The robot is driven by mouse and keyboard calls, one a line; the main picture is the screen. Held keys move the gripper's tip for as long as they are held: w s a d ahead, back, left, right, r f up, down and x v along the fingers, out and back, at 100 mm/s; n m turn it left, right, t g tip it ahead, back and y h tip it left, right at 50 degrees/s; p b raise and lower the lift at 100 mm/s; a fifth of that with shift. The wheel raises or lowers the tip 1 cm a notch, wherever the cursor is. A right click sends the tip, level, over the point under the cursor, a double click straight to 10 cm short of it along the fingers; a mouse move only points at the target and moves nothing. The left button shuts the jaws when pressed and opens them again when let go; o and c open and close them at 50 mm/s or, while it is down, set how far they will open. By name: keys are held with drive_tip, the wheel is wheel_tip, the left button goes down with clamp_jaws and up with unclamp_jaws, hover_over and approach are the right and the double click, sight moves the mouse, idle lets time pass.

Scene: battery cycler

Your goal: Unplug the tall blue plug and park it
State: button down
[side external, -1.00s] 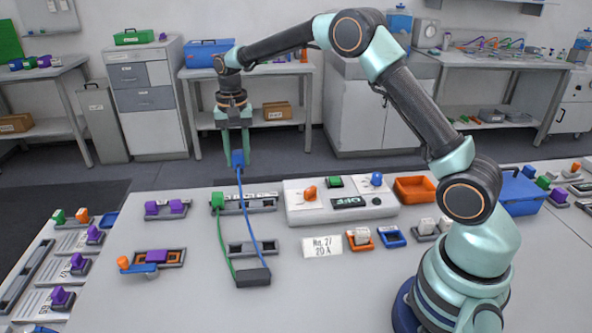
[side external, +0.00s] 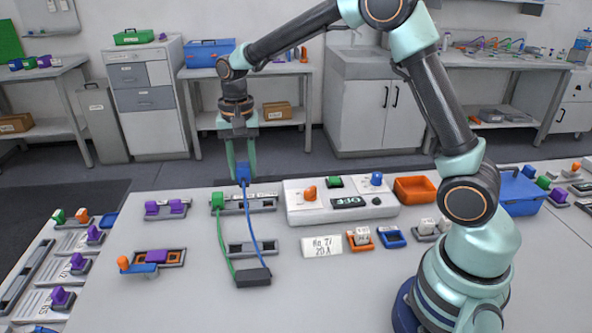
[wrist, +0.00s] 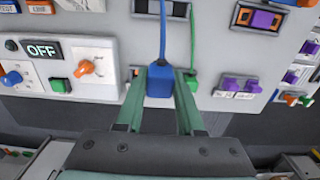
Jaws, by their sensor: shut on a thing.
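The tall blue plug (side external: 243,174) is between the fingers of my gripper (side external: 242,172), which is shut on it. It is raised above the back of a dark socket strip (side external: 265,207), and its blue cable hangs down in front. In the wrist view the blue plug (wrist: 160,84) is upright between the green fingertips (wrist: 160,82). A green plug (side external: 218,200) stands in the left end of the strip; it also shows in the wrist view (wrist: 191,82). A second dark holder (side external: 240,249) lies nearer the camera, with the cables passing over it.
Both cables run to a dark block (side external: 253,278). The white cycler box (side external: 325,213) with an OFF display stands right of the strip. Purple plugs (side external: 165,208) stand to the left. Bare table lies between the holders.

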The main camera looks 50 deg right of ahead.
drive_tip(key=shift+s+a+f, duration=0.4)
drive_tip(key=shift+s+f, duration=1)
drive_tip(key=shift+f, duration=0.65)
drive_tip(key=shift+s+a+f, duration=0.35)
drive_tip(key=shift+s+f, duration=1.1)
drive_tip(key=shift+f, duration=0.6)
drive_tip(key=shift+s+a+f, duration=0.4)
drive_tip(key=shift+s+f, duration=1)
drive_tip(key=shift+f, duration=0.65)
drive_tip(key=shift+f, duration=0.2)
drive_tip(key=shift+c, duration=2.2)
unclamp_jaws()
wheel_tip(320, 180, up, 12)
drive_tip(key=s+d+r+n+t, duration=0.4)
drive_tip(key=s+r+n+t, duration=0.1)
drive_tip(key=s+r+n, duration=0.4)
drive_tip(key=shift+d+r+t, duration=0.2)
drive_tip(key=shift+r+t, duration=0.1)
drive_tip(key=shift+r, duration=0.65)
